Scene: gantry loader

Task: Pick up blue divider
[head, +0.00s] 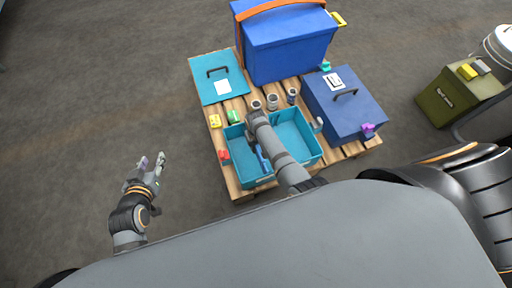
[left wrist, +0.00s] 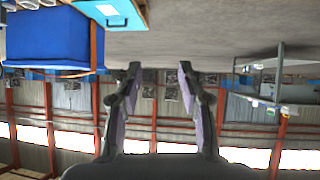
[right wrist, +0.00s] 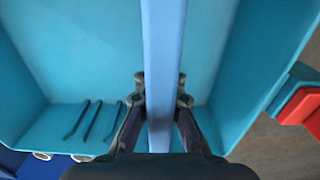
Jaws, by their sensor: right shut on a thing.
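The blue divider (right wrist: 164,50) is a long, narrow bar running up the middle of the right wrist view. My right gripper (right wrist: 160,88) has one finger on each side of it and is shut on it. In the head view the divider (head: 263,160) shows partly inside the teal tray (head: 311,160), with my right arm hiding some of it. I cannot tell whether it touches the tray floor. My left gripper (head: 152,163) is open and empty, out over the floor left of the pallet; its spread fingers show in the left wrist view (left wrist: 157,72).
The wooden pallet (head: 242,194) also holds a large blue box (head: 287,50), a blue lidded case (head: 345,112) and a teal lid (head: 219,78). Small cans, yellow, green and red pieces lie around the tray. An olive bin (head: 448,100) stands right. Floor at left is clear.

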